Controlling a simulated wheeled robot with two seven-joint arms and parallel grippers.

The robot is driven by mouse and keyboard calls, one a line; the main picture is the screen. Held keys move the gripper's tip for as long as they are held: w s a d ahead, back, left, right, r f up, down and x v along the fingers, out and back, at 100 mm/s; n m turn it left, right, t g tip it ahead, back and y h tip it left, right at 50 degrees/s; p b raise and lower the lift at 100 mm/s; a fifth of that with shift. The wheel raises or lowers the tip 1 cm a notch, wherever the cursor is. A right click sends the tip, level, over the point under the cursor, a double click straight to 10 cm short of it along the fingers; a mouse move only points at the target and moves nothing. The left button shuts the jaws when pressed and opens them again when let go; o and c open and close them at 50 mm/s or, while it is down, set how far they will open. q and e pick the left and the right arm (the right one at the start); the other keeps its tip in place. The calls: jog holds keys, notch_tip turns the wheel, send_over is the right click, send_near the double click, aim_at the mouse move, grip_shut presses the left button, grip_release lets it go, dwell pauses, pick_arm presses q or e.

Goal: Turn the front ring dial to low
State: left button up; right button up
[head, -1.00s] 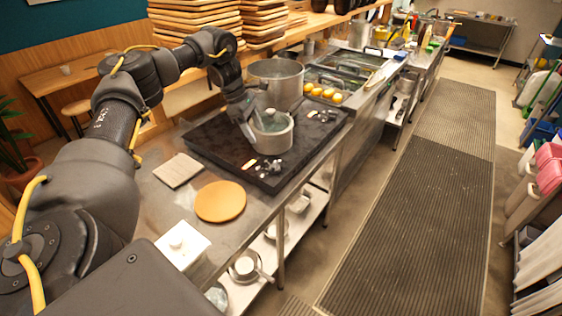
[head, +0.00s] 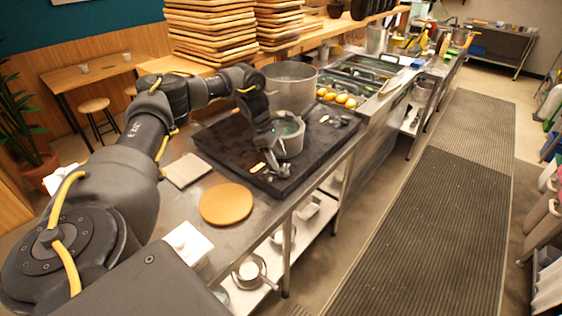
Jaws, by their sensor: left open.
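The black cooktop (head: 222,138) lies on the steel counter. Its front dial (head: 277,170) is on the near edge, beside a small lit orange mark (head: 257,167). A second dial cluster (head: 340,120) sits farther along the right edge. A small grey pot (head: 292,146) stands on the front ring, and a larger pot (head: 290,92) stands behind it. My left gripper (head: 274,154) is open, pointing down at the small pot's left side, just above the front dial. I cannot tell whether it touches the pot or dial. The dial's setting is too small to read. My right gripper is out of view.
A round orange-brown board (head: 227,204), a grey square tile (head: 187,171) and a white container (head: 188,243) sit on the near counter. Stacked wooden trays (head: 210,35) stand behind. Yellow items (head: 340,98) lie beyond the cooktop. The ribbed floor mat (head: 430,220) on the right is clear.

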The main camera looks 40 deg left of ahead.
aim_at(283, 167)
pick_arm(q)
jog(key=shift+x, duration=1.65)
jog(key=shift+s, duration=0.1)
jog(key=c, duration=1)
